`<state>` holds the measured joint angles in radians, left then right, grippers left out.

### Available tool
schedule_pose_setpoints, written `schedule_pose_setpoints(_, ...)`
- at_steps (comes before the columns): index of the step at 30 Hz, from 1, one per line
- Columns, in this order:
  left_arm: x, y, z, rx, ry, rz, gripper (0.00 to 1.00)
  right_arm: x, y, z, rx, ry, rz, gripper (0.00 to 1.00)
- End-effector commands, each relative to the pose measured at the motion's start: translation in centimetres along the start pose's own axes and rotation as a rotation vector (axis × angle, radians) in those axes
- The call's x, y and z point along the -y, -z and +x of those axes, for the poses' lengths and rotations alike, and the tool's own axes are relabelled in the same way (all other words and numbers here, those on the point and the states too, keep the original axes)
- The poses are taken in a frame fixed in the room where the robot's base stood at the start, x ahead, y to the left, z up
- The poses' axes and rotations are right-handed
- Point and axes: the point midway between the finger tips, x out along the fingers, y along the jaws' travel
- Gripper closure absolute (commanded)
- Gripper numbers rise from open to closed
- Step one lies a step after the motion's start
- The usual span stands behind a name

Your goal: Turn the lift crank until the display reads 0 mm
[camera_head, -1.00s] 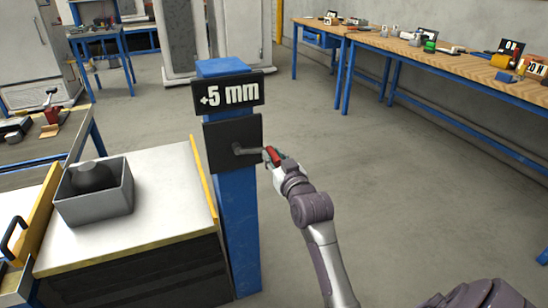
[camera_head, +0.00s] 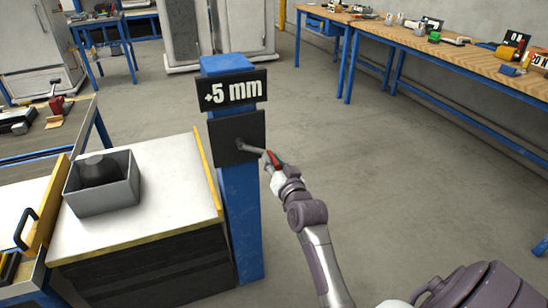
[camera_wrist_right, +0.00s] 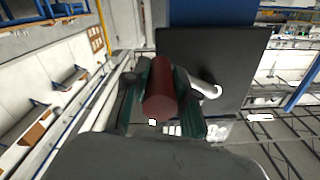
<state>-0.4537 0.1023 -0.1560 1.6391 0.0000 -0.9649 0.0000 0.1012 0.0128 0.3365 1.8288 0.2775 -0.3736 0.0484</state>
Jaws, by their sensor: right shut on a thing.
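The display (camera_head: 232,90) on the blue post (camera_head: 241,225) reads +5 mm. Below it is a dark square plate (camera_head: 226,126) that carries the grey lift crank (camera_head: 249,149). The crank arm points right and slightly down from its hub. My right gripper (camera_head: 271,161) is at the crank's outer end, shut on the red handle. In the right wrist view the dark red cylindrical handle (camera_wrist_right: 162,90) sits between the two fingers, and the bright bent crank arm (camera_wrist_right: 204,88) runs off to its right. My left gripper is not in view.
A white-topped cabinet (camera_head: 160,213) with a grey bin (camera_head: 112,203) holding a dark object stands left of the post. A yellow rail (camera_head: 208,176) edges it beside the post. A wooden bench (camera_head: 440,50) with tools runs along the right wall. The floor right of the post is clear.

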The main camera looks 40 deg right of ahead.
Motion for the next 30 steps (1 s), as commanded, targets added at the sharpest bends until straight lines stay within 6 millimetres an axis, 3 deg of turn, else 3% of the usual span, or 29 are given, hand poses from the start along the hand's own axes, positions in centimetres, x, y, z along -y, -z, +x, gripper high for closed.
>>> schedule_pose_setpoints(6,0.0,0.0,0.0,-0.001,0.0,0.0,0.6,0.0,0.0,0.0,-0.001,0.0,-0.001,1.0)
schedule_pose_setpoints(7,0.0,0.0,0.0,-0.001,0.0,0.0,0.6,0.0,0.0,0.0,-0.001,0.0,-0.001,0.7)
schedule_pose_setpoints(11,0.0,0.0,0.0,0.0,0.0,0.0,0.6,0.0,0.0,0.0,-0.001,0.0,-0.001,0.49)
schedule_pose_setpoints(22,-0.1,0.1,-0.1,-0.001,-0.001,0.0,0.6,0.0,0.0,-0.5,0.0,0.0,-0.002,0.48)
schedule_pose_setpoints(26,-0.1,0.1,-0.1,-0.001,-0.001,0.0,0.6,-0.1,-0.1,-2.2,0.002,-0.001,-0.003,0.48)
schedule_pose_setpoints(30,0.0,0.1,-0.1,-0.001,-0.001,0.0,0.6,-0.1,-0.2,-5.2,0.002,-0.001,-0.002,0.48)
